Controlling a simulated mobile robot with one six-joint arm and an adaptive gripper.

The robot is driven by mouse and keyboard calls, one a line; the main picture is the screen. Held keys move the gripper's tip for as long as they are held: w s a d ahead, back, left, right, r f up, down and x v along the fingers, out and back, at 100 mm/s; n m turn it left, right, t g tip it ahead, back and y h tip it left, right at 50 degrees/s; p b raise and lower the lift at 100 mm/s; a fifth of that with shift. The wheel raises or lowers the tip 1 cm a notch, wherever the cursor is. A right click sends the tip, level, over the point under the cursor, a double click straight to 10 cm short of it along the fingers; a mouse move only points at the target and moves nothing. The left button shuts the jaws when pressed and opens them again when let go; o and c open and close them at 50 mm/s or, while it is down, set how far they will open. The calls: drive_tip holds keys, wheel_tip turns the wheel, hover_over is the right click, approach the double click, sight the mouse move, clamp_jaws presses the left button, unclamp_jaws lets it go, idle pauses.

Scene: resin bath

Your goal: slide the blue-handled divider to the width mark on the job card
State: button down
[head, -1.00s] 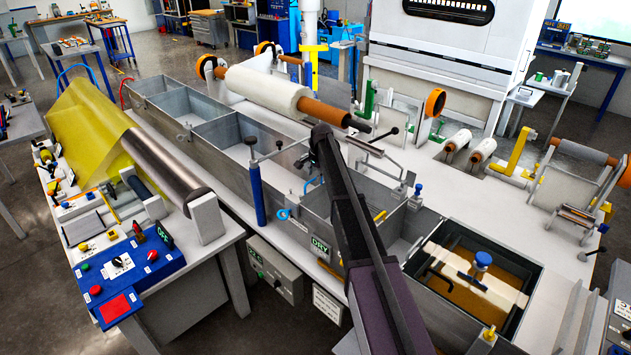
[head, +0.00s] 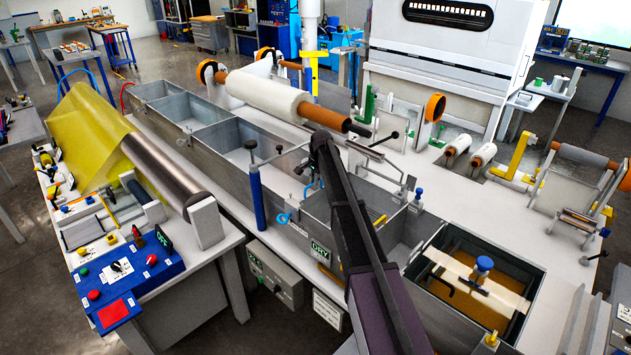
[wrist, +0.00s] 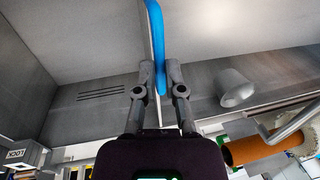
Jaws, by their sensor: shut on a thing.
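The divider's blue handle (wrist: 155,40) runs down between my gripper's fingertips (wrist: 154,78) in the wrist view. My gripper is shut on it. A thin pale upright edge shows just left of the handle, and I cannot tell whether it is the divider plate. In the head view a bit of blue (head: 309,187) shows beside my dark arm, over the grey metal tank (head: 230,181). My arm hides most of the gripper and divider there. A white printed card (head: 327,309) hangs at the tank's front, but its text is too small to read.
A blue post (head: 257,196) with a bar stands at the tank's front edge. A white roll (head: 265,92) on an orange core lies behind. An open brown resin bath (head: 461,307) is at right. A side bench holds yellow film (head: 84,130) and a blue control panel (head: 128,268).

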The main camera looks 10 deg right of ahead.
drive_tip(key=s+d, duration=0.1)
drive_tip(key=s, duration=0.1)
drive_tip(key=s+d, duration=0.2)
drive_tip(key=shift+s, duration=0.25)
drive_tip(key=shift+d, duration=0.1)
drive_tip(key=c, duration=0.7)
unclamp_jaws()
drive_tip(key=shift+r, duration=0.1)
